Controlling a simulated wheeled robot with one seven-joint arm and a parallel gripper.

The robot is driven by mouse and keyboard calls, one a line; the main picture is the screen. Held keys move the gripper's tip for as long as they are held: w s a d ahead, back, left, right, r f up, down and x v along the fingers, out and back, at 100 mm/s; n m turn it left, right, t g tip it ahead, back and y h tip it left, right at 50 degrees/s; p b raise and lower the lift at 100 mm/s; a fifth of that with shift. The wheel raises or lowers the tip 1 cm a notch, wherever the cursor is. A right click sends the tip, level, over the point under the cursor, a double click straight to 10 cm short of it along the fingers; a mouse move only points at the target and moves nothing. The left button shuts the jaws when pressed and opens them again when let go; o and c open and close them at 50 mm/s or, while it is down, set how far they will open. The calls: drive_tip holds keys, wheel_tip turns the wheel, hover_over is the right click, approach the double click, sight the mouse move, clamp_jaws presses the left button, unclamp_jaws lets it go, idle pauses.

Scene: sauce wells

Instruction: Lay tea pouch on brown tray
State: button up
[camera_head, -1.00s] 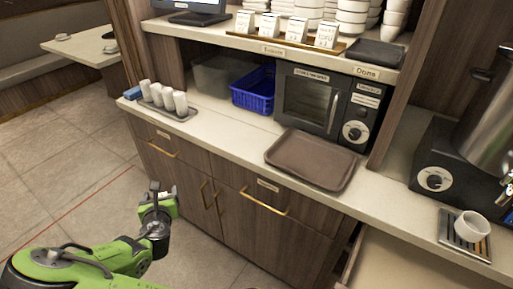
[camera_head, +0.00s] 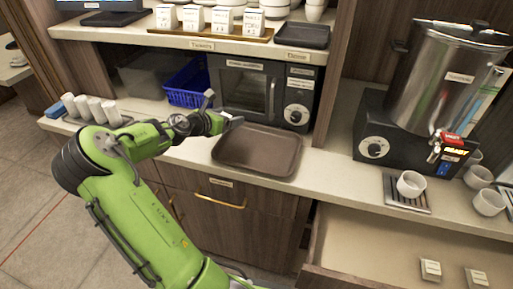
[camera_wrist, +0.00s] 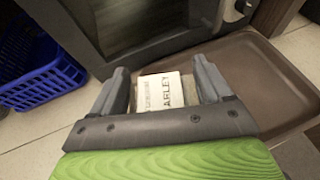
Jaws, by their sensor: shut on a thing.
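The tea pouch (camera_wrist: 168,92) is a small pale packet with printed lettering ending in "ARLEY". It sits between the fingers of my gripper (camera_wrist: 161,76) in the wrist view, and the gripper is shut on it. The brown tray (camera_head: 257,150) lies on the counter, empty, and also shows at the right of the wrist view (camera_wrist: 268,75). My gripper (camera_head: 232,121) is at the tray's back left in the head view, seemingly above the counter. I cannot make out the pouch in the head view.
A black oven (camera_head: 245,90) and a blue basket (camera_head: 187,84) stand behind. A steel urn (camera_head: 445,75) and a cup (camera_head: 411,184) are at the right. An open drawer (camera_head: 375,250) below holds small white packets (camera_head: 430,268).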

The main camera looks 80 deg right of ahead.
drive_tip(key=r+m+g, duration=0.1)
drive_tip(key=g, duration=0.1)
hover_over(245, 143)
drive_tip(key=y, duration=0.1)
drive_tip(key=shift+m, duration=0.3)
wheel_tip(245, 143, down, 10)
drive_tip(key=b, duration=0.3)
drive_tip(key=shift+d+r+b, duration=0.15)
drive_tip(key=shift+b, duration=0.15)
drive_tip(key=o, duration=1)
drive_tip(key=shift+r, duration=0.1)
drive_tip(key=p+v, duration=0.3)
drive_tip(key=v, duration=0.9)
drive_tip(key=shift+s, duration=0.1)
